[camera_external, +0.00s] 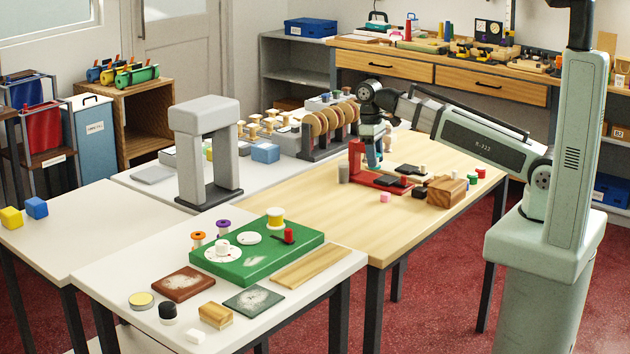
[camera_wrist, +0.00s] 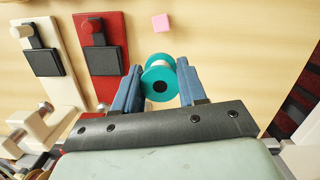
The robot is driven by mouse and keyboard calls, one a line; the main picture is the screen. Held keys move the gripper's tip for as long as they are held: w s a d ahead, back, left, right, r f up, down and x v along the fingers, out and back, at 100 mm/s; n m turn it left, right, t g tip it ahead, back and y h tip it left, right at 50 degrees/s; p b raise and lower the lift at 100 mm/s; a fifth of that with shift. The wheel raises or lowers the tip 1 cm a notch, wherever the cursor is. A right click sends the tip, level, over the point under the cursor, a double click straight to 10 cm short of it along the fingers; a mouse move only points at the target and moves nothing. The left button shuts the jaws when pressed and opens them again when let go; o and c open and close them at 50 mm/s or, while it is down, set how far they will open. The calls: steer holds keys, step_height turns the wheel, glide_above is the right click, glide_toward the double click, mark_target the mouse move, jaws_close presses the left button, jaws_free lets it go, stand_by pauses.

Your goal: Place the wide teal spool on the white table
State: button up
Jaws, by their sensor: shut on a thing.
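The teal spool (camera_wrist: 152,90) sits between the two blue fingers of my gripper (camera_wrist: 160,72) in the wrist view, with one round flange and its dark centre hole facing the camera. My gripper is shut on it. In the external view my gripper (camera_external: 374,158) points down over the light wood table (camera_external: 330,190), beside a red stand; the spool cannot be made out clearly there. Several white tabletops show: one in front (camera_external: 250,328), one at left (camera_external: 90,218) and one behind (camera_external: 150,194).
The red stand (camera_wrist: 103,50), a cream stand (camera_wrist: 45,55) and a pink block (camera_wrist: 161,22) are near my gripper. A wooden block (camera_external: 445,191) stands to the right. A green board (camera_external: 262,262) with spools covers part of the front table. A grey arch (camera_external: 188,150) rises behind it.

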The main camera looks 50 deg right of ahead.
mark_target(374, 198)
steer(key=shift+f, duration=0.25)
steer(key=shift+w+f, duration=0.1)
steer(key=shift+f, duration=4.65)
steer(key=shift+f, duration=0.15)
steer(key=o, duration=1.1)
steer(key=r, duration=0.3)
steer(key=w+r, duration=0.1)
steer(key=r, duration=0.7)
steer(key=shift+w+a+r, duration=0.1)
steer(key=shift+w, duration=0.1)
steer(key=shift+o, duration=0.5)
steer(key=shift+r, duration=0.55)
